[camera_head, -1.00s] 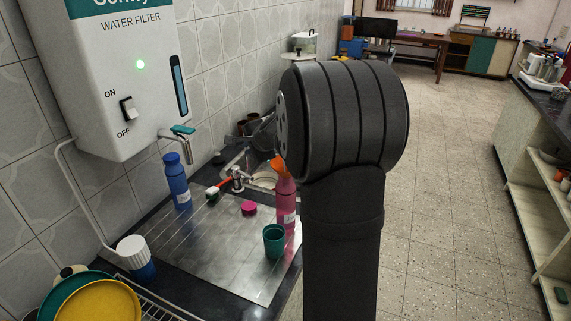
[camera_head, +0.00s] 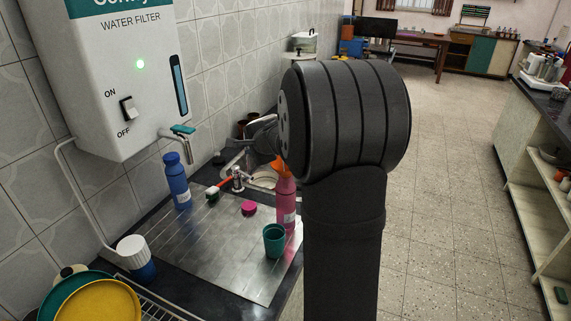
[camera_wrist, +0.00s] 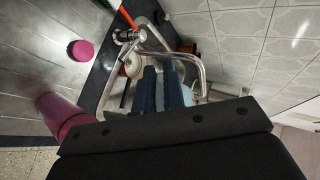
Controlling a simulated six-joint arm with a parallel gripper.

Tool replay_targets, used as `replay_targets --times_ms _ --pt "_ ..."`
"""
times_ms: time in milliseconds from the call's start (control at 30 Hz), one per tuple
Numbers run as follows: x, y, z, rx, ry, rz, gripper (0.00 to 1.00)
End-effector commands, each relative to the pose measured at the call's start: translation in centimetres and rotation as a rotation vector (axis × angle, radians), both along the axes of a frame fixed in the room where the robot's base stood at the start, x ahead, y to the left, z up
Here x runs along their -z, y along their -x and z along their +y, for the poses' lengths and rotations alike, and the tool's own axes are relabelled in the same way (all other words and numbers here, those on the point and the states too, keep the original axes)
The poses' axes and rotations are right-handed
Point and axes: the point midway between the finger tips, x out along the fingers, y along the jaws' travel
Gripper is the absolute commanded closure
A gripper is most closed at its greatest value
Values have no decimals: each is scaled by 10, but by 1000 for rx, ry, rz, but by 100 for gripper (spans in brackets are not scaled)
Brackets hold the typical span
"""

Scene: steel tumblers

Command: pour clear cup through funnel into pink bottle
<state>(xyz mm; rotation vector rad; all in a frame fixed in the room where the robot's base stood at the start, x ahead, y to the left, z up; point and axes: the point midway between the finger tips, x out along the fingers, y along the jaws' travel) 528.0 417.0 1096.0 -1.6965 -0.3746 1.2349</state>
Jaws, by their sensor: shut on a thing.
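The pink bottle (camera_head: 285,202) stands upright on the steel drainboard (camera_head: 215,260), partly hidden by my arm. The orange funnel (camera_head: 281,167) is in its mouth, and my wrist covers part of it. The bottle shows blurred at the left of the wrist view (camera_wrist: 62,112). My gripper (camera_head: 258,137) is above and behind the bottle, over the sink side. In the wrist view my gripper's blue-grey fingers (camera_wrist: 163,82) are close together, shut on the clear cup. The cup itself is hard to make out, and I cannot tell its tilt or contents.
A teal cup (camera_head: 274,242) stands in front of the bottle, and a pink cap (camera_head: 249,208) lies beside it. A blue bottle (camera_head: 178,182) stands by the wall. The tap (camera_head: 238,180) and sink are behind. A water filter (camera_head: 125,75) hangs at left.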

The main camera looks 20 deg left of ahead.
Motion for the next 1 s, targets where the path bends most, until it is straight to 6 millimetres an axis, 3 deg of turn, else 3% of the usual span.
replay_targets --times_ms 1000 --pt "-4 0 -1 -1 -65 -43 100"
